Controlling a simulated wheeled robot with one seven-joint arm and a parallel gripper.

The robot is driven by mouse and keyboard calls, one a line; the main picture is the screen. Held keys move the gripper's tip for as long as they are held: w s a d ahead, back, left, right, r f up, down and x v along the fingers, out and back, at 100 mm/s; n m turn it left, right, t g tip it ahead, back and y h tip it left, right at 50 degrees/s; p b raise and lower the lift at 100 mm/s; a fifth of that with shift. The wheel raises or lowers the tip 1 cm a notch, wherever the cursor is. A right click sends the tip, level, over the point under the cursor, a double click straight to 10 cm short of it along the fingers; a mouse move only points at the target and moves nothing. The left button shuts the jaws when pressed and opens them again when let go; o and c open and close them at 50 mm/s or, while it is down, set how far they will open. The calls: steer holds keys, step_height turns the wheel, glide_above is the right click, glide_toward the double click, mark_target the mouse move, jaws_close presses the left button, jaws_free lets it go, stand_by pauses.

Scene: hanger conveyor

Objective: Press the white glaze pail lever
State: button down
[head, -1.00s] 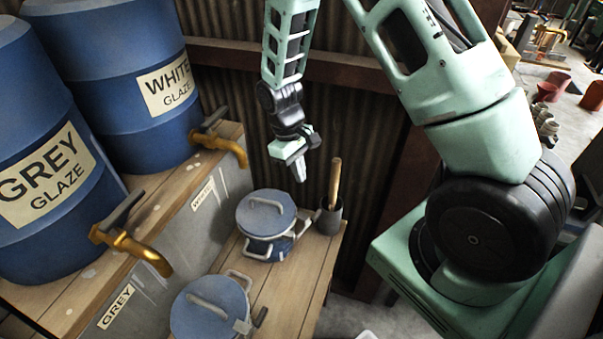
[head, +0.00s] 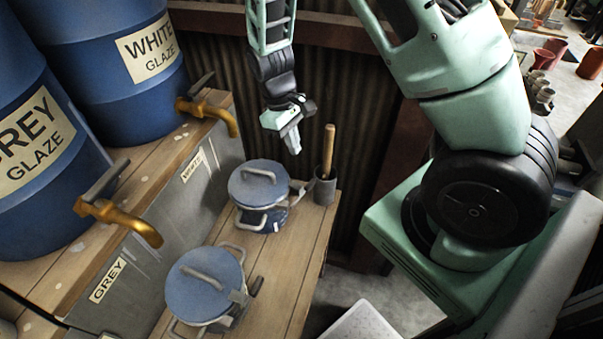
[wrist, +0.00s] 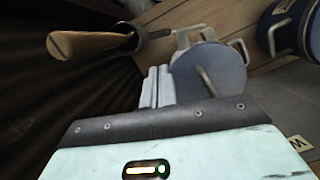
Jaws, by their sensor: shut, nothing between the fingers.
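The white glaze pail (head: 262,185) is a small blue pot with a grey-blue lid and a light lid handle. It stands on the wooden bench below the white barrel's tap, and it shows in the wrist view (wrist: 208,72). A small lever-like part (head: 298,188) shows at its right side, close to the dark cup; its details are too small to tell. My gripper (head: 294,146) is shut and empty, pointing down above and slightly right of the pail's far side. In the wrist view the closed fingers (wrist: 157,88) overlap the pail's left edge; contact is not shown.
A dark cup with a wooden-handled tool (head: 328,150) stands right of the pail, close to my gripper. The grey pail (head: 205,285) is nearer on the bench. Brass taps (head: 212,112) jut out above. A corrugated wall (head: 345,110) stands behind.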

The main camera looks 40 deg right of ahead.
mark_target(299, 189)
steer(key=a+p+x, duration=0.1)
steer(key=p+x, duration=0.1)
steer(key=x, duration=0.8)
steer(key=shift+d, duration=0.4)
steer(key=shift+s+d, duration=0.3)
steer(key=shift+s, duration=0.25)
steer(key=shift+w+a, duration=0.45)
steer(key=shift+w, duration=0.2)
steer(key=shift+r, duration=0.1)
